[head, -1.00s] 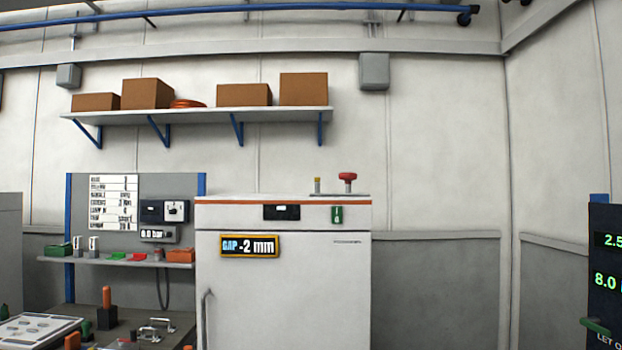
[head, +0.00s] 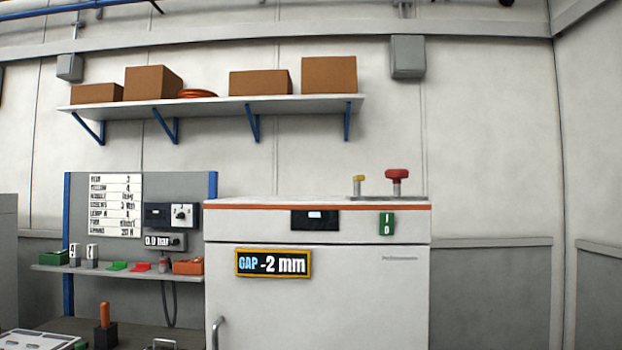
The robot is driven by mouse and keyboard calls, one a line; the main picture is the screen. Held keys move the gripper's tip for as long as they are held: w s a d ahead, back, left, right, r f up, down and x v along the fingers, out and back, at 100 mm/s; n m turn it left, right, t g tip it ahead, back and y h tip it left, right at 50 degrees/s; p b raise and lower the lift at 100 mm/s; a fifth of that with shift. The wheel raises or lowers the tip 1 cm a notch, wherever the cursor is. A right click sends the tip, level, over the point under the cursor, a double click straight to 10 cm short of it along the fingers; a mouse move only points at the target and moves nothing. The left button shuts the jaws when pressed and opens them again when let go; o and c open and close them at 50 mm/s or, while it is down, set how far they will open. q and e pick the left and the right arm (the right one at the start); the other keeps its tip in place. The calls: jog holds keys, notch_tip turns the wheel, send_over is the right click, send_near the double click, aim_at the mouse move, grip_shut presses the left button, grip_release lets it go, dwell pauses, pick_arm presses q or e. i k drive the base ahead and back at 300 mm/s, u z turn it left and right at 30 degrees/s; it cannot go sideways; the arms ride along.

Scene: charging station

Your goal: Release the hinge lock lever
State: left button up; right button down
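No part that I can make out for sure as the hinge lock lever shows in the head view. A white cabinet (head: 330,315) with a grey door handle (head: 217,333) stands at the centre. Its sign (head: 273,263) reads "GAP -2 mm". An upright orange handle (head: 105,315) rises from a black block (head: 106,336) at the lower left. Neither of my grippers is in view.
A bench (head: 65,326) at the lower left is mostly cut off. Behind it, a narrow shelf (head: 110,273) holds small coloured items. A wall shelf (head: 215,107) carries several brown boxes. The wall right of the cabinet is bare.

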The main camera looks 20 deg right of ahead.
aim_at(356, 179)
jog(key=z, duration=0.1)
jog(key=i, duration=0.8)
jog(key=z, duration=0.85)
jog(key=i, duration=0.5)
jog(key=z, duration=0.45)
